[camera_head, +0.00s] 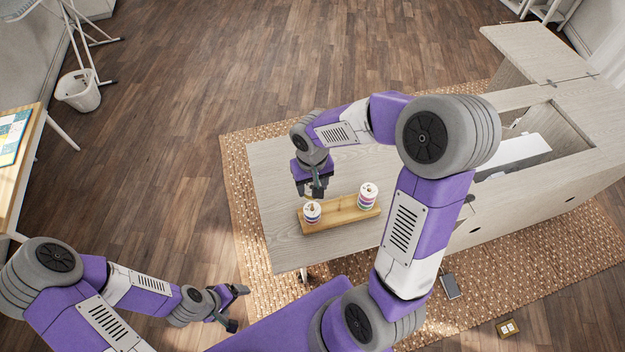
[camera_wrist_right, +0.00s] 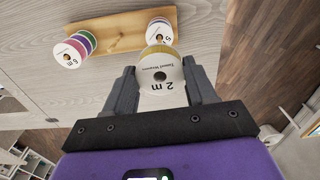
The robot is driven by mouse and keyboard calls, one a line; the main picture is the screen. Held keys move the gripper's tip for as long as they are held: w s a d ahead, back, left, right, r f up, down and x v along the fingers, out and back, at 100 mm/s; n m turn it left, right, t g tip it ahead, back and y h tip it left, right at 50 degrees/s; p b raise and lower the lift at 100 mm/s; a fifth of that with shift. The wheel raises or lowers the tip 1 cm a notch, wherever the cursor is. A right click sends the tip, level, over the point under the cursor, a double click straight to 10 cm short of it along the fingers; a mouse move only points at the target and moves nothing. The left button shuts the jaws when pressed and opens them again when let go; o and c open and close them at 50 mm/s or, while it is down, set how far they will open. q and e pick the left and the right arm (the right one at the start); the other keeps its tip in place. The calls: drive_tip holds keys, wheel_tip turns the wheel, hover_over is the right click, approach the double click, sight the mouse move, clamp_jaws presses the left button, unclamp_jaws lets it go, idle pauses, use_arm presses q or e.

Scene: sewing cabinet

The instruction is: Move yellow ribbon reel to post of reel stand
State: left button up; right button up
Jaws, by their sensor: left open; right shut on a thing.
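My right gripper (camera_wrist_right: 161,83) is shut on the yellow ribbon reel (camera_wrist_right: 160,70), which has a white face marked "2 m" and a yellow rim. In the head view the right gripper (camera_head: 317,190) is above the table near the stand's far left edge, and the reel is mostly hidden there. The wooden reel stand (camera_head: 340,216) carries a left stack of reels (camera_head: 312,212) and a right stack (camera_head: 367,196); the stand also shows in the wrist view (camera_wrist_right: 115,37). The held reel appears apart from both stacks. My left gripper (camera_head: 237,307) is open and empty, low and left.
The stand rests on the pale sewing table (camera_head: 275,185). The cabinet with its open recess (camera_head: 525,140) lies to the right. A woven rug (camera_head: 530,265) is below. A side table (camera_head: 25,140) and a white bin (camera_head: 78,92) are far left. The tabletop left of the stand is clear.

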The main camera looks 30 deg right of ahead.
sight(312, 204)
drive_tip(key=shift+d+f+b, duration=0.1)
drive_tip(key=shift+f+b, duration=0.4)
drive_tip(key=shift+f, duration=0.3)
wheel_tip(312, 204, down, 4)
drive_tip(key=b, duration=0.2)
drive_tip(key=shift+r+b, duration=0.25)
drive_tip(key=shift+b, duration=0.05)
drive_tip(key=shift+w, duration=0.1)
drive_tip(key=shift+f+b, duration=0.7)
drive_tip(key=shift+f+b, duration=1.4)
drive_tip(key=shift+f, duration=0.1)
drive_tip(key=o, duration=1.1)
